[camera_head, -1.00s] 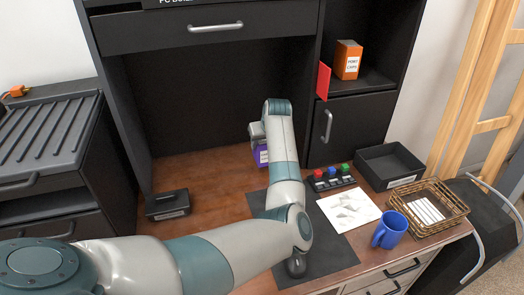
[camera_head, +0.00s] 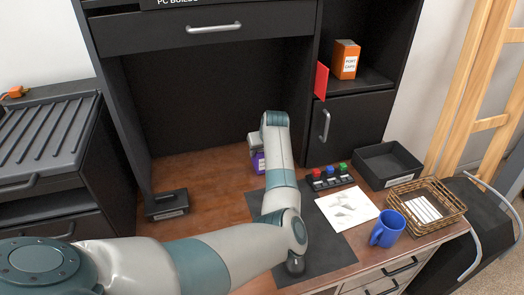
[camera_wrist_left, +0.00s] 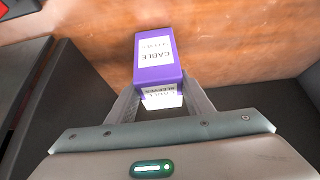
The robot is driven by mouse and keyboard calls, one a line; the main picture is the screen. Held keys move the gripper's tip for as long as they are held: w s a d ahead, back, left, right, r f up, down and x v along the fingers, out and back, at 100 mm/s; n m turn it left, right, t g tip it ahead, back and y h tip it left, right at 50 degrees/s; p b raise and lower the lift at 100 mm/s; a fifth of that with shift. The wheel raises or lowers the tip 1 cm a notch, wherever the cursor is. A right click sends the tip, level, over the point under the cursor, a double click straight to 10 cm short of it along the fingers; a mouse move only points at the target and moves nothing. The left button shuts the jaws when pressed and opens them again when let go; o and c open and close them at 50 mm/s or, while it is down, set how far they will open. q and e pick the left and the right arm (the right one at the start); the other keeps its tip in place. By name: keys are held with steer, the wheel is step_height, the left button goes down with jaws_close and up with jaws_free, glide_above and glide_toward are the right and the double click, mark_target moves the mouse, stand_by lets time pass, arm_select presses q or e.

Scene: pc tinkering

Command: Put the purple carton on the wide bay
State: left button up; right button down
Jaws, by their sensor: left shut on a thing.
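The purple carton (camera_head: 258,163) with a white label shows partly behind my left forearm in the head view. In the left wrist view the carton (camera_wrist_left: 155,55) reads "CABLE SLEEVES" and sits between the two fingers of my left gripper (camera_wrist_left: 158,98), which is shut on it. The left gripper (camera_head: 254,150) is mostly hidden by its own arm in the head view. The carton is at the front of the wide bay (camera_head: 200,105), the large dark opening under the long drawer. I cannot tell whether it touches the wooden surface. My right gripper is out of view.
An orange box (camera_head: 345,60) and a red flat item (camera_head: 321,80) are on the right shelf. A black block (camera_head: 167,204), a button panel (camera_head: 330,178), a black tray (camera_head: 388,164), a blue mug (camera_head: 387,229) and a wicker basket (camera_head: 428,207) are on the desk.

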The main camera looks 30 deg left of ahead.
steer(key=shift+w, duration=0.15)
arm_select(q)
steer(key=shift+f, duration=0.15)
steer(key=o, duration=1.1)
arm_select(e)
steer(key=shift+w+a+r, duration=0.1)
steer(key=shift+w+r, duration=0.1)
arm_select(q)
steer(key=shift+s+d+r, duration=0.1)
steer(key=shift+d+r, duration=0.1)
steer(key=shift+r, duration=0.35)
steer(key=b+v, duration=0.1)
steer(key=v, duration=1)
steer(key=shift+r, duration=0.1)
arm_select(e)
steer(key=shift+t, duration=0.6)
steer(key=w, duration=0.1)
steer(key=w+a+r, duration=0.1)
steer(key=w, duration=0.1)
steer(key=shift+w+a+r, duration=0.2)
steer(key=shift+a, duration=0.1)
